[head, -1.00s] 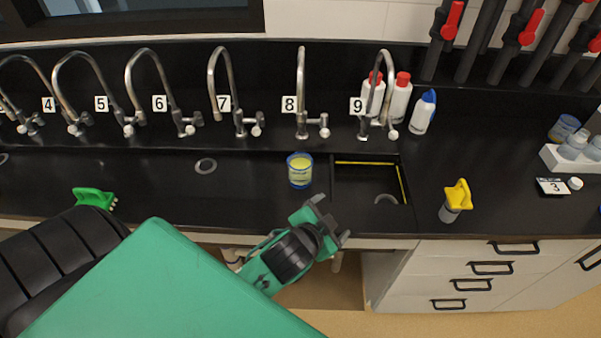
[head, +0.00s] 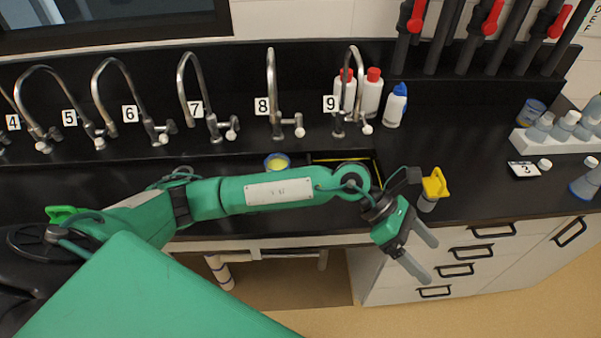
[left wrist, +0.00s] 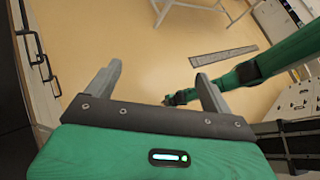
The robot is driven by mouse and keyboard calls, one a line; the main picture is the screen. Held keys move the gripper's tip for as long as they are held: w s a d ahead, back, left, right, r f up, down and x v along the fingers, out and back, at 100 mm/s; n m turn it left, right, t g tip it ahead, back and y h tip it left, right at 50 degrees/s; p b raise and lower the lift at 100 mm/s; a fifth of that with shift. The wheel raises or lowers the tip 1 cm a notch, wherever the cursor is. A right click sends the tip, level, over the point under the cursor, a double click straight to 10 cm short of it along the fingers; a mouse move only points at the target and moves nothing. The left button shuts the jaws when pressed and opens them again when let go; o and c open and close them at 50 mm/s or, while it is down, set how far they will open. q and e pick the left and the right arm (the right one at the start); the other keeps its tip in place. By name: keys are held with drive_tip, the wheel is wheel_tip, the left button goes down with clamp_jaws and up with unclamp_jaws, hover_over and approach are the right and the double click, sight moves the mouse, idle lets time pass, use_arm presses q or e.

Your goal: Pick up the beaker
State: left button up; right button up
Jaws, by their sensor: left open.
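The beaker (head: 277,161) has a blue rim and yellow contents. It stands on the black bench below tap 8 in the head view. My left forearm crosses in front and hides its lower part. My left gripper (head: 429,258) is open and empty, to the right of the beaker and in front of the bench edge, above the drawers.
A sink (head: 325,157) lies beside the beaker, partly hidden by my arm. A yellow-topped item (head: 434,186) stands close behind my left gripper. A blue vessel (head: 530,112) and a white bottle rack (head: 545,147) are at the right. Taps line the back.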

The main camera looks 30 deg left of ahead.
use_arm(q)
drive_tip(key=w+a+f+m+y, duration=0.1)
drive_tip(key=w+a+y, duration=0.3)
drive_tip(key=a, duration=0.4)
drive_tip(key=w+a+f+m+t+y, duration=0.1)
drive_tip(key=w+a+f+y, duration=0.1)
drive_tip(key=a+y, duration=0.4)
drive_tip(key=w+a+f+m+t+y, duration=0.1)
drive_tip(key=w+a+y, duration=0.4)
drive_tip(key=a, duration=0.6)
drive_tip(key=shift+w+a+f, duration=0.1)
drive_tip(key=shift+w+f, duration=0.25)
drive_tip(key=shift+f, duration=0.3)
drive_tip(key=w+a+r+y, duration=0.3)
drive_tip(key=a+r+y, duration=0.1)
drive_tip(key=a, duration=0.5)
approach(275, 166)
drive_tip(key=s+f, duration=0.2)
drive_tip(key=shift+s+a+n+t, duration=0.3)
drive_tip(key=shift+a+n, duration=0.1)
drive_tip(key=p+x, duration=0.2)
drive_tip(key=x, duration=0.2)
drive_tip(key=shift+a+f+p, duration=0.2)
drive_tip(key=shift+a+p, duration=0.15)
drive_tip(key=shift+w+a+f, duration=0.1)
drive_tip(key=shift+f, duration=0.15)
drive_tip(key=c, duration=1.3)
drive_tip(key=shift+r, duration=0.15)
